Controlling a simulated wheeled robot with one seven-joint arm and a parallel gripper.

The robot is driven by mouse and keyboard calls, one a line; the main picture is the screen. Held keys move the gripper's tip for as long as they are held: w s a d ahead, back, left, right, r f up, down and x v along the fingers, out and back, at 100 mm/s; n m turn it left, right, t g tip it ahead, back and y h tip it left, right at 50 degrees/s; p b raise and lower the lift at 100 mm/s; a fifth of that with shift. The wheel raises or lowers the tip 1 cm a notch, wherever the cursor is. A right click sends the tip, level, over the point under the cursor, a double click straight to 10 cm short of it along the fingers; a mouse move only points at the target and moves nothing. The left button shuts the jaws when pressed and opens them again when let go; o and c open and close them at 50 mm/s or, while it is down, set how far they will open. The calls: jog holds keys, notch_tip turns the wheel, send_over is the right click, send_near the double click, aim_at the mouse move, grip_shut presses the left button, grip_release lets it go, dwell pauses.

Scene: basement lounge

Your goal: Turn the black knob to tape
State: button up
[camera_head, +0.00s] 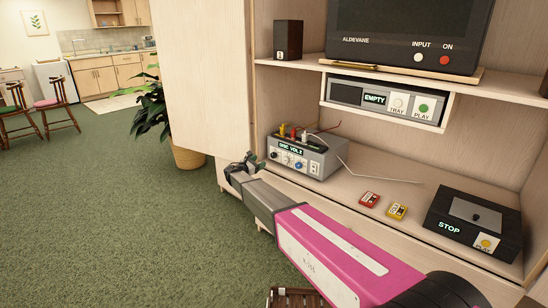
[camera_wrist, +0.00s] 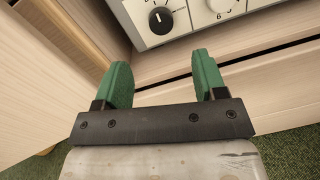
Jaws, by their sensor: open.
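The black knob (camera_wrist: 160,20) is on the front of a grey amplifier, at the top of the wrist view. Its white pointer line points roughly upward in that view. In the head view the grey amplifier (camera_head: 316,161) stands on the lower shelf, and its small display seems to read "DISC VOL 2". The black knob (camera_head: 274,155) is at the left end of its front. My gripper (camera_wrist: 160,60) is open, with green fingers apart and nothing between them. It is short of the knob, roughly in line with it. In the head view my gripper (camera_head: 241,167) is left of the amplifier.
A cabinet side panel (camera_head: 205,75) stands just left and behind my gripper. Coloured plugs and cables rise from the amplifier's top. Drawer fronts are below.

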aim_at(272, 156)
jog(key=x, duration=1)
jog(key=c, duration=0.9)
